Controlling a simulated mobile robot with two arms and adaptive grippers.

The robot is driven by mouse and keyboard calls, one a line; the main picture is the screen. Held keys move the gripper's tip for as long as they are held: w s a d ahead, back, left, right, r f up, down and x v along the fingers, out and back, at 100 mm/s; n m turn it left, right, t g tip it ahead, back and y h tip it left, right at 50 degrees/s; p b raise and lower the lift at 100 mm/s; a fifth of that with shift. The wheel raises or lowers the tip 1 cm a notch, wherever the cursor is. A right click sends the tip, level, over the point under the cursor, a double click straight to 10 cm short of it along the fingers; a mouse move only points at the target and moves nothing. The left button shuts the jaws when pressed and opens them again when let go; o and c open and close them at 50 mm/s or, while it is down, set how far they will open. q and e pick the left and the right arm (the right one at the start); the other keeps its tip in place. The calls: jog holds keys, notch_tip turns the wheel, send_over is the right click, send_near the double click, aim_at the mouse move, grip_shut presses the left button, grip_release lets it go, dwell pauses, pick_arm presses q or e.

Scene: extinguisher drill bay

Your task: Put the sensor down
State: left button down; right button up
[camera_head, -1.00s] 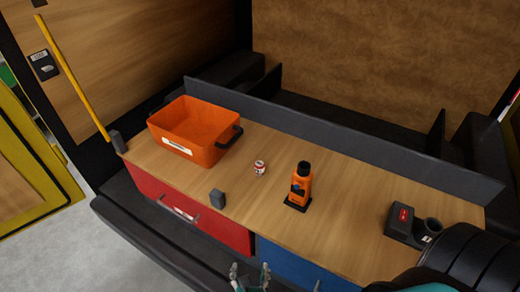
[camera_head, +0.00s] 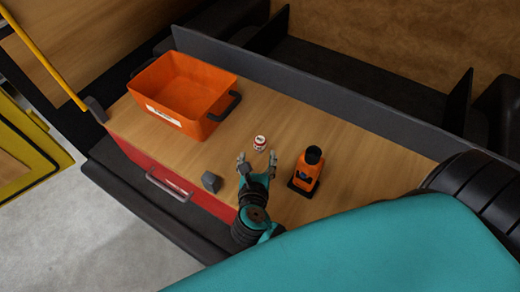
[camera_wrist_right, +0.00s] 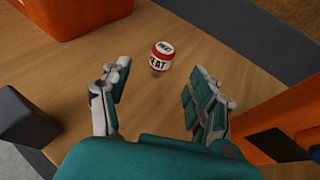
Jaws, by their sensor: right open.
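The sensor, a small white and red cylinder marked HEAT (camera_head: 260,142), stands upright on the wooden counter. It also shows in the right wrist view (camera_wrist_right: 160,58). My right gripper (camera_head: 257,160) is open and empty, reaching over the counter from the near side. Its two fingers (camera_wrist_right: 157,80) are spread on either side of the line to the sensor, which stands just past the fingertips with a gap to both. My left gripper is not in view.
An orange bin (camera_head: 151,84) with dark handles stands at the back left. An orange device with a black top (camera_head: 306,171) stands close to the gripper's right. A dark grey block (camera_head: 211,182) is at its left, near the front edge. A low grey wall (camera_head: 300,85) runs behind.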

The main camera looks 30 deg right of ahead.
aim_at(260, 146)
jog(key=b+x, duration=0.1)
jog(key=x, duration=0.3)
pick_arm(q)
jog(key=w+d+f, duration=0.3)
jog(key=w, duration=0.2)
pick_arm(e)
jog(key=shift+f+b, duration=0.1)
jog(key=shift+b, duration=0.3)
jog(key=b+x, duration=0.4)
jog(key=shift+w+d+f+b, duration=0.2)
jog(key=shift+w+d+b, duration=0.05)
jog(key=shift+d+b, duration=0.1)
jog(key=shift+w, duration=0.1)
jog(key=shift+r, duration=0.15)
jog(key=shift+c, duration=1.4)
jog(key=c, duration=0.9)
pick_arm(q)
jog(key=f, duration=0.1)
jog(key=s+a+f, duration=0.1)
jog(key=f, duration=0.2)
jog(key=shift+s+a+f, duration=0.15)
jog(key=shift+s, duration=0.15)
pick_arm(e)
grip_shut()
